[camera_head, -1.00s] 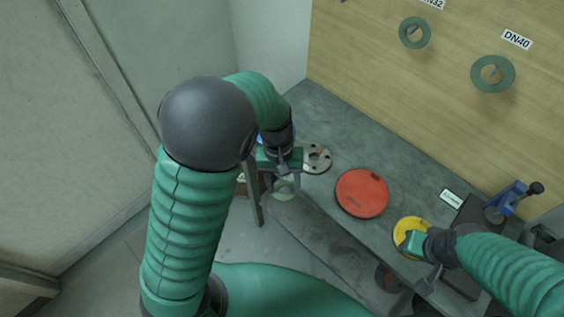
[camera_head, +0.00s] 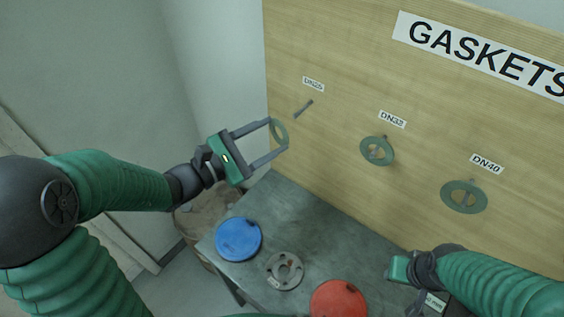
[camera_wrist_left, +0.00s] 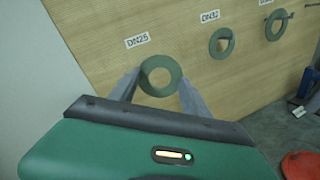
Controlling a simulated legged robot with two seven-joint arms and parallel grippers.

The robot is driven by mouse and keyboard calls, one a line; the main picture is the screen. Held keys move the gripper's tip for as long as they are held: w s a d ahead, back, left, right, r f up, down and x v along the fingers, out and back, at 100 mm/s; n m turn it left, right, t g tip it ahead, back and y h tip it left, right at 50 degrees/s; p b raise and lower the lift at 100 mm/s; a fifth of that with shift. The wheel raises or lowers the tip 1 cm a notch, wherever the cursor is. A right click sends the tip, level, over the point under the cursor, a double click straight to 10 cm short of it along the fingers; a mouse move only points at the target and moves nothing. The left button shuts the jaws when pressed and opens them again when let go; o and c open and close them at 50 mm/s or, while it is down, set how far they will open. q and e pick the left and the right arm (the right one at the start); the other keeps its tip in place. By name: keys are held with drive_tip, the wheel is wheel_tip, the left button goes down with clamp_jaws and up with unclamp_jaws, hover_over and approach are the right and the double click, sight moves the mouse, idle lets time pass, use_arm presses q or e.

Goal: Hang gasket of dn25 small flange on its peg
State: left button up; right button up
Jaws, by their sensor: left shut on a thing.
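The small green ring gasket (camera_head: 279,132) is held between the fingertips of my left gripper (camera_head: 279,134), in front of the wooden board. In the left wrist view the gasket (camera_wrist_left: 160,75) stands upright between the two fingers, its hole facing the board. The DN25 peg (camera_head: 303,108) is bare in the head view, a little right of and above the gasket. The DN25 label (camera_head: 313,84) is above that peg. In the wrist view the peg is hidden or too faint to tell. My right gripper (camera_head: 398,270) is low at the right; its fingers are not clear.
Gaskets hang on the DN32 peg (camera_head: 377,151) and the DN40 peg (camera_head: 464,196). On the grey bench (camera_head: 330,240) lie a blue disc (camera_head: 238,239), a grey flange (camera_head: 285,270) and a red disc (camera_head: 338,301).

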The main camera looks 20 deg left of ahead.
sight(295, 118)
use_arm(q)
drive_tip(key=shift+w+d+b, duration=0.2)
drive_tip(key=shift+w+d, duration=0.15)
drive_tip(key=shift+w, duration=0.5)
drive_tip(key=shift+w+d+b, duration=0.25)
drive_tip(key=shift+w+d, duration=0.05)
drive_tip(key=shift+w, duration=0.5)
drive_tip(key=shift+w+d+b, duration=0.2)
drive_tip(key=shift+w+d, duration=0.15)
drive_tip(key=shift+w, duration=0.5)
drive_tip(key=shift+w+d+f+b, duration=0.2)
drive_tip(key=shift+w+d+b, duration=0.1)
drive_tip(key=shift+w, duration=0.45)
drive_tip(key=shift+w+d+f+b, duration=0.2)
drive_tip(key=shift+w+d+b, duration=0.1)
drive_tip(key=shift+w, duration=0.4)
drive_tip(key=shift+w+d+f+b, duration=0.2)
drive_tip(key=shift+w+d+b, duration=0.1)
drive_tip(key=shift+w, duration=0.45)
use_arm(e)
drive_tip(key=shift+s+a+f, duration=0.1)
drive_tip(key=shift+s+f, duration=0.1)
drive_tip(key=shift+f, duration=0.5)
drive_tip(key=shift+s+f, duration=0.2)
drive_tip(key=shift+f, duration=0.5)
